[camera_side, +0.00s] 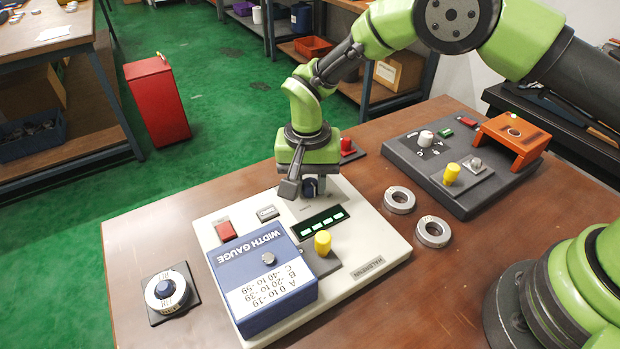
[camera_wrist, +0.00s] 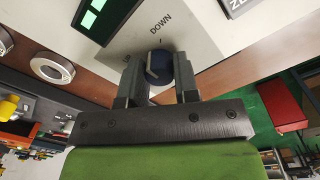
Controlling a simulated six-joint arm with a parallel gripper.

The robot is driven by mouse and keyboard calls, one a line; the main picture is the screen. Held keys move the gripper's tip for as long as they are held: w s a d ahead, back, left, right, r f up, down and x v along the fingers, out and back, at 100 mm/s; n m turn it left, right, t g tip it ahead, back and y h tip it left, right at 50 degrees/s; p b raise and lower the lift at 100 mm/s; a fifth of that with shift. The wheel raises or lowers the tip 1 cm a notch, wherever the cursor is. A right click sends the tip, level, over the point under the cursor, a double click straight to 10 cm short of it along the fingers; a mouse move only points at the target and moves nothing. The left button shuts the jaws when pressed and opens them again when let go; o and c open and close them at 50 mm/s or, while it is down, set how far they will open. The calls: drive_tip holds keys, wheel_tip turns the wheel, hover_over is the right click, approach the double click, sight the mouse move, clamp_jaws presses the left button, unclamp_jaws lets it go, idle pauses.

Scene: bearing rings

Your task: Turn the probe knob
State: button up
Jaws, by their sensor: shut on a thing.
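The probe knob (camera_wrist: 158,68) is dark blue and round, with a pale pointer line. It stands on the white panel of the width gauge (camera_side: 372,250), with the word DOWN printed beside it and another label partly hidden by a finger. My gripper (camera_wrist: 157,62) is shut on the knob, one finger on each side. In the side view my gripper (camera_side: 308,189) points down at the back of the gauge, below the wrist, and the knob shows only partly between the fingers. The gauge's display (camera_side: 323,221) has several lit green segments.
A blue WIDTH GAUGE box (camera_side: 262,270), yellow knob (camera_side: 322,243) and red switch (camera_side: 227,230) sit on the gauge. Two metal rings (camera_side: 400,200) (camera_side: 433,232) lie to its right. A dark panel with an orange bracket (camera_side: 512,137) stands beyond.

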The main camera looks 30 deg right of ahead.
sight(308, 181)
drive_tip(key=m, duration=0.4)
drive_tip(key=shift+m, duration=0.3)
drive_tip(key=m, duration=0.4)
drive_tip(key=shift+m, duration=0.3)
drive_tip(key=o, duration=0.9)
drive_tip(key=r, duration=1)
drive_tip(key=shift+w, duration=0.2)
